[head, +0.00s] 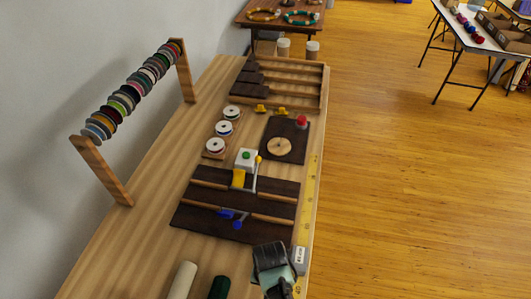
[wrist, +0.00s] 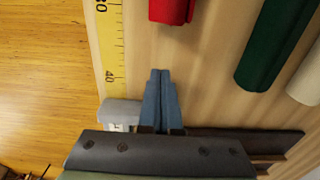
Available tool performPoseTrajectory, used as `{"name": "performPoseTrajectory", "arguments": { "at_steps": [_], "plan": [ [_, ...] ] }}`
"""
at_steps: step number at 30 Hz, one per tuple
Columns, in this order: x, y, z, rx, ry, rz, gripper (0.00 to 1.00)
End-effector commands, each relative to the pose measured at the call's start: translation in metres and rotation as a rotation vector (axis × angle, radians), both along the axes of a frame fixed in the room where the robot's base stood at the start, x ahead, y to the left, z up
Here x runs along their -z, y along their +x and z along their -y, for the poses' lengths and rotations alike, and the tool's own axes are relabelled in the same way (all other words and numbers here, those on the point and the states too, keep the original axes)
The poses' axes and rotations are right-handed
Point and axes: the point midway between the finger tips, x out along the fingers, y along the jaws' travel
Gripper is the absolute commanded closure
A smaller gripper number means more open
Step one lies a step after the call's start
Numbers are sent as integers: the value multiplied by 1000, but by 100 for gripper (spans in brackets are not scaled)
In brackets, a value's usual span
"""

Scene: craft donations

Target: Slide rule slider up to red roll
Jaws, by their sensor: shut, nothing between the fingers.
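The yellow rule (head: 310,190) runs along the right edge of the workbench; it also shows in the wrist view (wrist: 111,45). The pale grey rule slider (head: 299,256) sits across it, close to the 40 mark in the wrist view (wrist: 120,112). The red roll (wrist: 172,10) lies at the top of the wrist view, cut off by the frame, apart from the slider; I cannot see it in the head view. My gripper (wrist: 161,74) is shut and empty, its blue-grey fingers right beside the slider. I cannot tell whether they touch it.
A dark green roll (head: 219,288) and a cream roll (head: 180,280) lie near the front. A dark board (head: 240,210) with wooden bars lies beyond my gripper. Another dark board (head: 287,138) carries a wooden disc and red knob. A spool rack (head: 103,170) stands at left.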

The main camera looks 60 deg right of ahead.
Motion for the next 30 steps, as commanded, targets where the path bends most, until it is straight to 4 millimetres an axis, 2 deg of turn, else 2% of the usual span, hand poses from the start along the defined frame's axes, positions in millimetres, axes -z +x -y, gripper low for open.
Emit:
{"name": "performPoseTrajectory", "arguments": {
  "at_steps": [3, 6, 10, 25, 30],
  "plan": [
    [17, -1, -2, 1, 1, -2, 100],
    [11, -9, -19, -1, 2, -1, 100],
    [13, -13, -31, 0, 0, 1, 100],
    [14, -16, -40, -1, -1, 1, 100],
    [10, -29, -70, -6, 2, -2, 100]
  ]
}}
